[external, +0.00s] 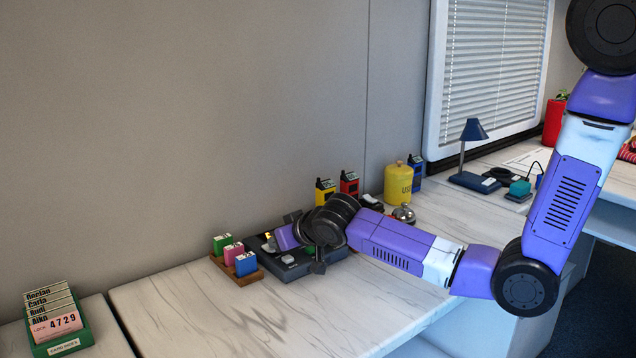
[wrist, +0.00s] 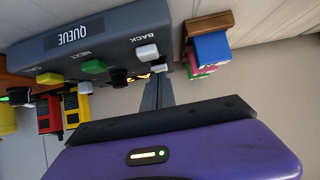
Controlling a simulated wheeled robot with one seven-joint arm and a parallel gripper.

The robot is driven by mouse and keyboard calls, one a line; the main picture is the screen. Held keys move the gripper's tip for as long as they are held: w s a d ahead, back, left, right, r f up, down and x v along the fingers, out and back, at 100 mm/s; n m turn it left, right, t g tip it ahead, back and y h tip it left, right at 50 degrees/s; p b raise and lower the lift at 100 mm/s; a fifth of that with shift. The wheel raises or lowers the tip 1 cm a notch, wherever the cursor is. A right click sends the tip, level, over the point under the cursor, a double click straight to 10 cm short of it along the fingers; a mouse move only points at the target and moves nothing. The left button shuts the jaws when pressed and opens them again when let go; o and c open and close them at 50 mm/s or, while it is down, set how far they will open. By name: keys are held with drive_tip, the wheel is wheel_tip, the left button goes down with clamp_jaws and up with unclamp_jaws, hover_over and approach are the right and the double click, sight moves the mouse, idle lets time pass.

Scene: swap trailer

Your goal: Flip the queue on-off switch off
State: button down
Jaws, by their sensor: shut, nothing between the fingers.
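The dark grey queue panel (external: 296,270) sits on the marble-look counter by the wall. Contact cannot be told. In the external view my gripper's purple hand covers part of the panel.
A wooden holder (external: 243,273) with green, pink and blue blocks stands close left of the panel. Yellow and red devices (external: 349,184), a yellow canister (external: 397,184) and a bell (external: 403,214) stand to the right. The counter in front (external: 230,315) is clear.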

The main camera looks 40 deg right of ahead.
sight(279, 256)
drive_tip(key=shift+s+f+t+b, duration=0.15)
drive_tip(key=shift+f+t+b, duration=0.25)
drive_tip(key=shift+f+b, duration=0.55)
drive_tip(key=shift+r, duration=0.55)
drive_tip(key=shift+r+p, duration=0.65)
drive_tip(key=shift+r, duration=0.2)
wheel_tip(279, 256, up, 4)
drive_tip(key=p, duration=0.3)
drive_tip(key=s+f+b+v, duration=0.1)
drive_tip(key=v, duration=0.8)
drive_tip(key=shift+s+f, duration=0.2)
drive_tip(key=shift+s, duration=0.05)
